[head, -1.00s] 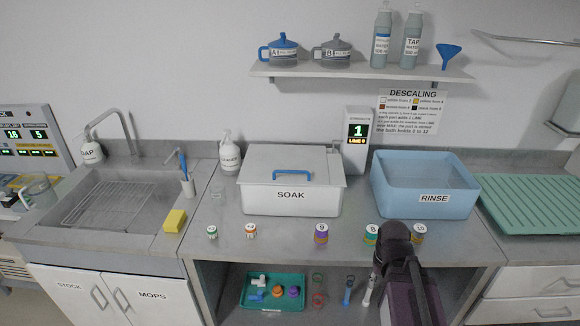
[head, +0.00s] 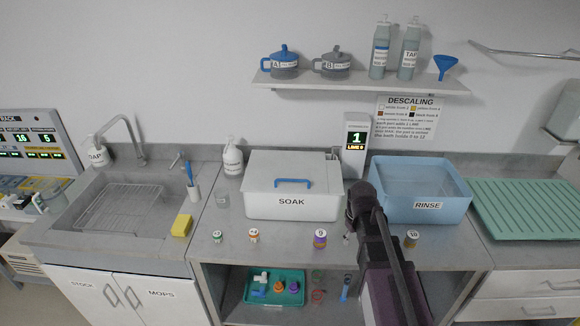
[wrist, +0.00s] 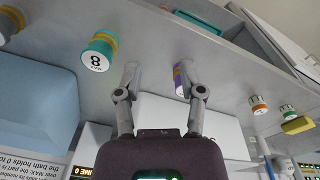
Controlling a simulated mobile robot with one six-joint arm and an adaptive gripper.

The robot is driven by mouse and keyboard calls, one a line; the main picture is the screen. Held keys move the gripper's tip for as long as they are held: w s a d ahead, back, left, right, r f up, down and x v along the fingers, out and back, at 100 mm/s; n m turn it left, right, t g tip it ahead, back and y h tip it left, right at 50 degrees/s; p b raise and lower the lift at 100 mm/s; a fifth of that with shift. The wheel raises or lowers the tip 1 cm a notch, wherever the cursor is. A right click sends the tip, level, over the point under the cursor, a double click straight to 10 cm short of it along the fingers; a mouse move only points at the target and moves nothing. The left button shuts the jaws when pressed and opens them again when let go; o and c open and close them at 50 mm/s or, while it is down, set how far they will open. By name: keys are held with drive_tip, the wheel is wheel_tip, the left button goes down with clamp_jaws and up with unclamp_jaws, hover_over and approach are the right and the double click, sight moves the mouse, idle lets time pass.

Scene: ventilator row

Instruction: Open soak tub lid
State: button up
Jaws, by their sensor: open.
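The white soak tub (head: 262,205) stands on the counter in the head view, marked SOAK. Its pale lid (head: 292,162) is shut on top, with a blue bar handle (head: 293,183) near the lid's front. In the wrist view the tub is a white box (wrist: 222,128) beyond my gripper, and the blue handle is not clear there. My gripper (wrist: 159,78) is open and empty, with its two fingers spread apart. In the head view my dark arm rises in front of the gap between the soak tub and the blue tub, and it mostly hides the gripper.
A blue RINSE tub (head: 428,206) stands right of the soak tub. Small numbered jars line the counter front, including a purple one (head: 320,240) and the jar marked 8 (wrist: 98,50). A readout post (head: 356,145) stands behind. A shelf (head: 360,90) hangs above.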

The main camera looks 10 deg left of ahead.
drive_tip(key=w+a+r+n+p, duration=0.7)
drive_tip(key=w+a+r+p, duration=0.3)
drive_tip(key=w+a+r, duration=0.15)
wheel_tip(320, 180, up, 8)
drive_tip(key=n+t+p, duration=0.1)
drive_tip(key=n+p, duration=0.5)
drive_tip(key=p, duration=0.2)
hover_over(290, 180)
drive_tip(key=s, duration=0.3)
drive_tip(key=shift+w+r, duration=0.15)
drive_tip(key=shift+f, duration=0.2)
drive_tip(key=w+f+b, duration=0.1)
drive_tip(key=f+b, duration=0.7)
drive_tip(key=b, duration=0.1)
drive_tip(key=w+f+b, duration=0.1)
drive_tip(key=f+b, duration=0.3)
drive_tip(key=f, duration=0.1)
drive_tip(key=shift+w+a+f, duration=0.1)
drive_tip(key=shift+w, duration=0.25)
drive_tip(key=shift+b, duration=0.3)
clamp_jaws()
